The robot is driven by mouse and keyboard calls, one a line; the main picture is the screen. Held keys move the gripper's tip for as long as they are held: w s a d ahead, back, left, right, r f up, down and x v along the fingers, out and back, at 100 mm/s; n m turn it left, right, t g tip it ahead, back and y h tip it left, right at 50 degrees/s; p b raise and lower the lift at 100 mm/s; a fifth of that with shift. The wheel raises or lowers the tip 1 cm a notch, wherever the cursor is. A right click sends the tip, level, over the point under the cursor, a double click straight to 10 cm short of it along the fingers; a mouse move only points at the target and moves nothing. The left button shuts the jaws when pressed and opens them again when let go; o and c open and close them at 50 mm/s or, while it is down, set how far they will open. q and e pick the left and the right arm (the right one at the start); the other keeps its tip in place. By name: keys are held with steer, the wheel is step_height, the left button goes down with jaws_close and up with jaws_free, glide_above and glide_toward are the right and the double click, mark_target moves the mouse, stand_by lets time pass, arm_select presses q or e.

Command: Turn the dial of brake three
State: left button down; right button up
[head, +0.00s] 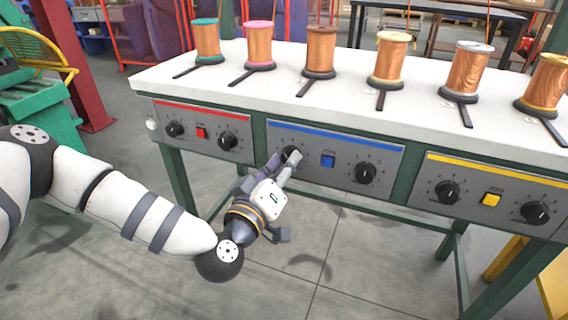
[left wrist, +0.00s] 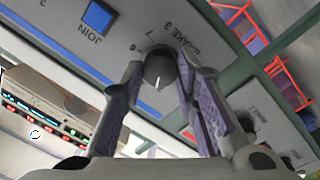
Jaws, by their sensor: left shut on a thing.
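The brake three dial (head: 291,154) is a round black knob at the left end of the blue-striped panel (head: 335,168). In the left wrist view the dial (left wrist: 160,68) has a white pointer line aimed downward in the picture, with the label BRAKE 3 printed beside it. My left gripper (head: 283,163) reaches up to the panel from below left. Its two purple-padded fingers (left wrist: 161,75) are shut on the dial, one on each side. The fingers hide part of the dial in the head view. My right gripper is not in view.
A blue JOIN button (head: 328,161) and another black dial (head: 366,173) sit to the right. Red-striped (head: 203,131) and yellow-striped (head: 492,198) panels flank this one. Copper spools, including one (head: 320,52), stand on the white tabletop (head: 285,105). Floor in front is clear.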

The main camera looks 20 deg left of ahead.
arm_select(q)
steer(key=shift+n, duration=0.9)
steer(key=shift+f, duration=0.1)
steer(key=c, duration=1.2)
jaws_free()
steer(key=shift+c, duration=0.2)
steer(key=shift+s, duration=0.15)
steer(key=s, duration=1.1)
steer(key=shift+s+a, duration=0.4)
steer(key=shift+f, duration=0.15)
